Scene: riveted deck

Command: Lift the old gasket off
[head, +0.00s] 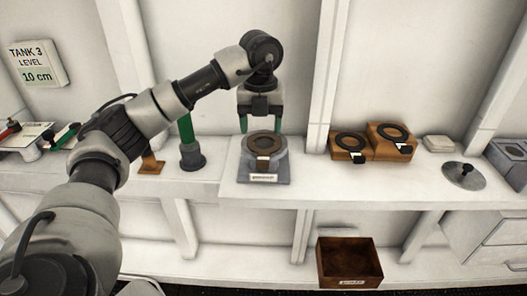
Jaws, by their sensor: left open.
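A dark ring, the old gasket (264,137), lies on top of a round grey fitting (279,163) with a square base on the shelf. A brown tab hangs from the ring's front, and a small label is on the base. My left gripper (261,122) points down just above the gasket. It is open, and nothing shows between its fingers. I cannot tell whether the fingertips touch the ring. My right gripper is not in view.
Two brown blocks (366,154) at the right hold dark rings with labels. Farther right are a white pad (439,143) and a round grey lid (464,175). A brown open bin (349,283) sits below. A green-handled post (189,142) stands left of the fitting.

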